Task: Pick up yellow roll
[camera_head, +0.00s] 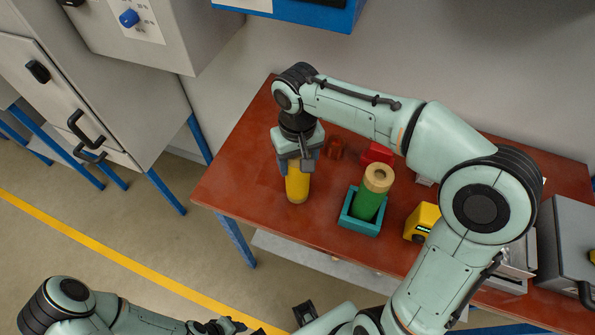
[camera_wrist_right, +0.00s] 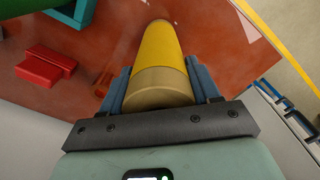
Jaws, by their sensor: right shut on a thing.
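The yellow roll (camera_head: 297,187) stands near the left end of the red-brown table (camera_head: 236,190). My right gripper (camera_head: 297,165) is above it, with its fingers shut on the roll's upper part. In the right wrist view the yellow roll (camera_wrist_right: 160,55) lies between the two blue fingers of the right gripper (camera_wrist_right: 160,88), its tan end towards the camera. I cannot tell whether the roll's base touches the table. My left arm is at the bottom left of the head view, and its gripper (camera_head: 222,326) is small there, its jaws unclear.
A green roll (camera_head: 367,205) stands in a teal square holder (camera_head: 357,226) to the right. A red block (camera_head: 377,153), a small brown-red piece (camera_head: 334,148) and a yellow device (camera_head: 421,221) are also on the table. A grey cabinet (camera_head: 60,110) stands at the left.

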